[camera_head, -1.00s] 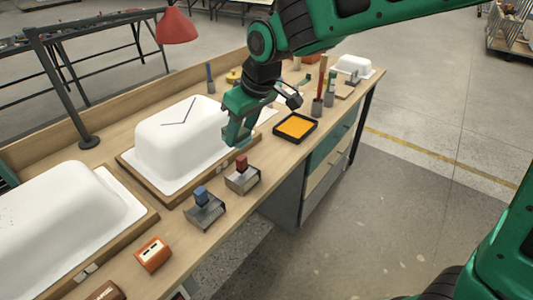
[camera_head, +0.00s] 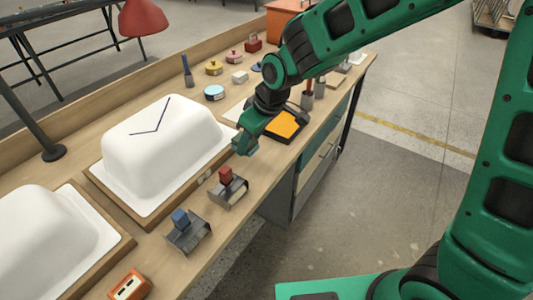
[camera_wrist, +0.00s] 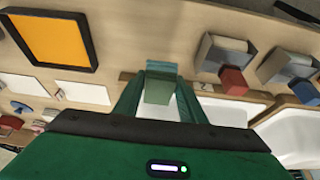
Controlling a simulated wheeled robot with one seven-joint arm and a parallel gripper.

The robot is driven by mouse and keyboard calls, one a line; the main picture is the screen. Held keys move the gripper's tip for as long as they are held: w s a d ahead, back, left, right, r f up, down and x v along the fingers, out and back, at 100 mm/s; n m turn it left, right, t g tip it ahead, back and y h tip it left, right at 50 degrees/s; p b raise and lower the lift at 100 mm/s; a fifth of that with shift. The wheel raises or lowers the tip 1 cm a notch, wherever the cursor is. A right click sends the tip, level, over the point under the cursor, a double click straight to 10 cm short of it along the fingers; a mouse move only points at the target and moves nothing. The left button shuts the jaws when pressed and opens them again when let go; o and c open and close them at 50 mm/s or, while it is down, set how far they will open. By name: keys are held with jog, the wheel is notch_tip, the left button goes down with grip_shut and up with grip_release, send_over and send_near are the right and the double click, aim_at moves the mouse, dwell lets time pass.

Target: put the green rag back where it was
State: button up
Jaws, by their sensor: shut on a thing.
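My gripper (camera_head: 246,146) hangs over the front part of the workbench, between the middle white tub shell (camera_head: 160,150) and the black tray with an orange pad (camera_head: 284,125). In the wrist view my gripper (camera_wrist: 160,85) is shut on a small green piece, which looks like the green rag (camera_wrist: 158,92). The rag is held between the fingertips above the wood. In the head view the rag is mostly hidden by the fingers.
A red-topped block holder (camera_head: 227,185) and a blue-topped one (camera_head: 186,232) stand along the front edge, left of my gripper. An orange box (camera_head: 130,286) is farther left. Small coloured items, including a light-blue round tin (camera_head: 214,92), stand behind.

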send_over(262, 161)
jog(key=d, duration=0.1)
jog(key=f, duration=0.3)
jog(key=shift+s+f, duration=0.1)
jog(key=shift+s, duration=0.3)
jog(key=shift+f, duration=1.95)
jog(key=o, duration=1.1)
jog(key=shift+f, duration=0.1)
jog(key=shift+d+r, duration=0.15)
jog(key=shift+r, duration=0.4)
jog(key=v, duration=1.1)
